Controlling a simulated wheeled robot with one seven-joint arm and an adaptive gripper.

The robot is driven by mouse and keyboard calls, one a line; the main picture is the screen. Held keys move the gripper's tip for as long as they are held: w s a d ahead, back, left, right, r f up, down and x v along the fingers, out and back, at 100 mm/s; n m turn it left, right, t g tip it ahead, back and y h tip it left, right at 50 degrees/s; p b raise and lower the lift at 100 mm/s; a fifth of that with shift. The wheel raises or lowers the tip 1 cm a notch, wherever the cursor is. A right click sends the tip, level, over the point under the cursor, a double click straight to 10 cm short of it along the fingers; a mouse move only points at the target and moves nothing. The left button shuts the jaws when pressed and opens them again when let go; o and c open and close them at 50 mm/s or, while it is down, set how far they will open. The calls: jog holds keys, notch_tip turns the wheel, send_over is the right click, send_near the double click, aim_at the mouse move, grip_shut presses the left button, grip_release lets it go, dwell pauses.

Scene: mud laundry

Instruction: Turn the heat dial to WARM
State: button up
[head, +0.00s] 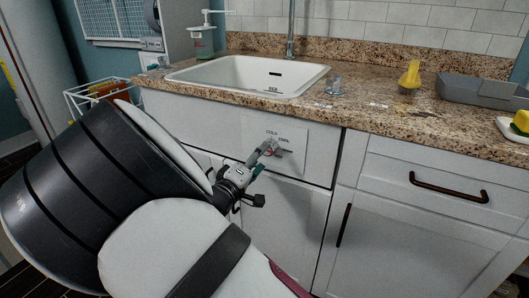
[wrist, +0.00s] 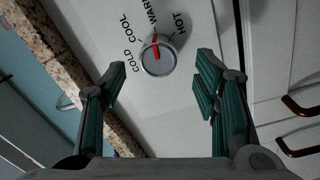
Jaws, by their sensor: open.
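The heat dial (wrist: 158,62) is a round grey knob with a red pointer on a white panel. COLD, COOL, WARM and HOT are printed around it in the wrist view. The red pointer aims up at about the start of the WARM label (wrist: 152,14). My gripper (wrist: 162,64) is open, with one teal-padded finger on each side of the dial in the picture. Both fingers look apart from the knob. In the head view my gripper (head: 268,148) is close in front of the labelled panel (head: 305,136) and mostly hides the dial.
The panel is on the white cabinet front below a granite counter (head: 390,106) with a white sink (head: 240,90). Drawer and door handles (head: 447,188) stick out at the right. A soap bottle (head: 202,42), yellow object (head: 409,76) and grey tray (head: 480,90) stand on the counter.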

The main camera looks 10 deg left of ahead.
jog(key=v, duration=0.7)
jog(key=shift+s, duration=0.25)
